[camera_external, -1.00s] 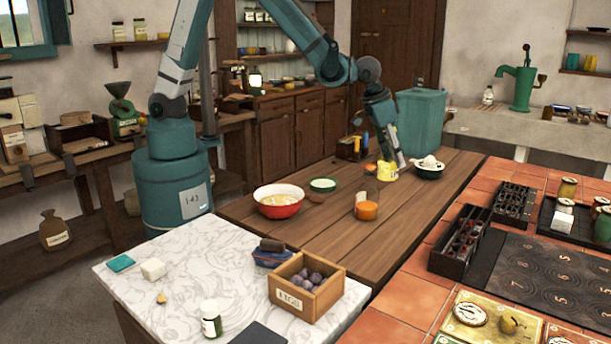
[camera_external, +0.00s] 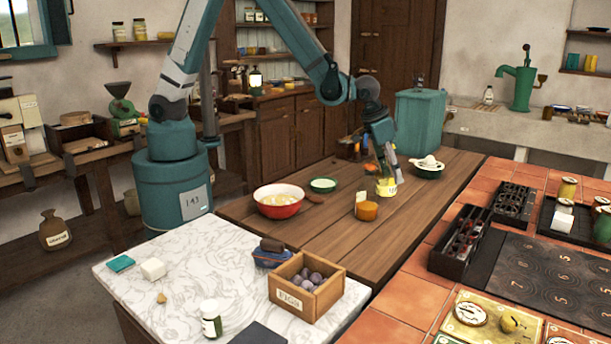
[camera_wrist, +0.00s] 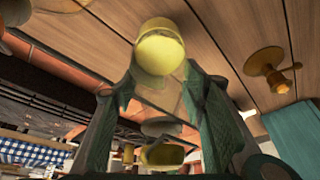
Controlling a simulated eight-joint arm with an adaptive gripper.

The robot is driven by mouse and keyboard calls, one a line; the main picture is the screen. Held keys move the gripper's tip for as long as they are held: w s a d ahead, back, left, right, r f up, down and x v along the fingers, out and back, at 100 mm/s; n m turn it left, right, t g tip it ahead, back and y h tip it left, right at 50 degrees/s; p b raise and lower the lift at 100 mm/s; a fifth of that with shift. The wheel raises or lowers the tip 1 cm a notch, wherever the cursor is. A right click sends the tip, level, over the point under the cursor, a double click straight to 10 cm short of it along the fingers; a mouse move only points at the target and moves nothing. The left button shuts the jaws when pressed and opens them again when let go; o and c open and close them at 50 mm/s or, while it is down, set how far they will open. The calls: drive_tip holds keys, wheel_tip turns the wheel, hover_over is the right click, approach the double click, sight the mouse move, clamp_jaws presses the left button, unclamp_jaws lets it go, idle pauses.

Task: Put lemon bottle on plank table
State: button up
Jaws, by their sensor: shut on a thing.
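The lemon bottle (camera_external: 386,189), a see-through vessel with a yellow part, is at the far half of the plank table (camera_external: 330,235). My gripper (camera_external: 390,170) reaches down to it from above, with its fingers around its upper part. In the wrist view the bottle's yellow part (camera_wrist: 160,52) shows against wooden planks, and clear glass shows between the two fingers (camera_wrist: 165,100). My gripper is shut on the bottle. The bottle looks upright, at or just above the boards; I cannot tell whether its base touches them.
An orange jar (camera_external: 367,211) stands nearer on the planks. A red bowl (camera_external: 279,208) and a small green dish (camera_external: 322,185) lie to the left. A teal bin (camera_external: 420,122) stands behind. The near planks are clear.

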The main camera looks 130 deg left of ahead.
sight(385, 155)
drive_tip(key=shift+f, duration=1.5)
drive_tip(key=shift+f+b, duration=0.2)
drive_tip(key=shift+b, duration=0.1)
drive_tip(key=o, duration=1.2)
drive_tip(key=shift+r, duration=0.15)
drive_tip(key=shift+p+v, duration=0.8)
drive_tip(key=shift+v, duration=5.25)
drive_tip(key=shift+d+r, duration=0.1)
